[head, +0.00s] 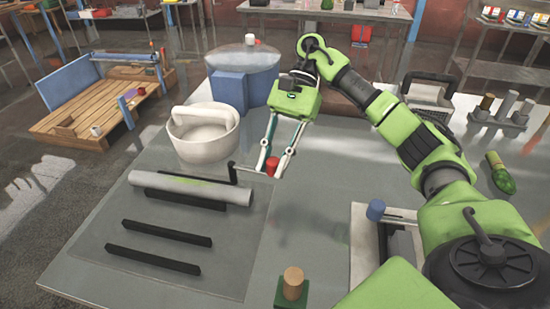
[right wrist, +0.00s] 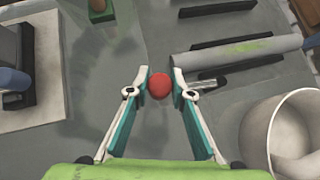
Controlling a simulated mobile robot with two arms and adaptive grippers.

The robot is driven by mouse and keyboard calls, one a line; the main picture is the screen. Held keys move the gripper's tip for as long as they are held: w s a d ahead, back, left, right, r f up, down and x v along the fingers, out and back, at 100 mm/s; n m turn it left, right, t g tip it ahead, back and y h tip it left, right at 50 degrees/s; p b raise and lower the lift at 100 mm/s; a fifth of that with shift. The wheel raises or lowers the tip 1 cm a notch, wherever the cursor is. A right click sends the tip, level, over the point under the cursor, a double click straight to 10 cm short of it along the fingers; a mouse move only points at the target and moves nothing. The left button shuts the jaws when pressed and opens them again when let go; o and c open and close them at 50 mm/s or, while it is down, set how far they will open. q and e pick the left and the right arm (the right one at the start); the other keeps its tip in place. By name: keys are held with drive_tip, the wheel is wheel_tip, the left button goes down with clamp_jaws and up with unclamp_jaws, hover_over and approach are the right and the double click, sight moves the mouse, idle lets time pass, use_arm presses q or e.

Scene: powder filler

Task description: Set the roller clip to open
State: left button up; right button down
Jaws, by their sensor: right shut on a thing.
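A grey roller (head: 190,187) lies across black bars at the left of the table. It also shows in the right wrist view (right wrist: 230,55). A dark crank-like arm (head: 245,172) at its right end leads to a red knob (head: 272,166). In the right wrist view the red knob (right wrist: 160,87) sits between the two fingertips. My right gripper (head: 269,165) comes down from above and is shut on the red knob. I cannot tell which part is called the clip. My left gripper is not in view.
A white pot (head: 202,135) with a handle stands behind the roller. A lidded blue container (head: 242,80) is farther back. Two bare black bars (head: 165,233) lie in front. A wooden peg on a green block (head: 293,285) and a plate with a blue knob (head: 376,210) are nearer right.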

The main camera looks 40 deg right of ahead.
drive_tip(key=shift+r, duration=0.1)
drive_tip(key=shift+w, duration=0.1)
idle(0.3)
drive_tip(key=c, duration=1.8)
unclamp_jaws()
drive_tip(key=shift+d, duration=0.1)
drive_tip(key=shift+v, duration=5.95)
drive_tip(key=shift+w, duration=0.1)
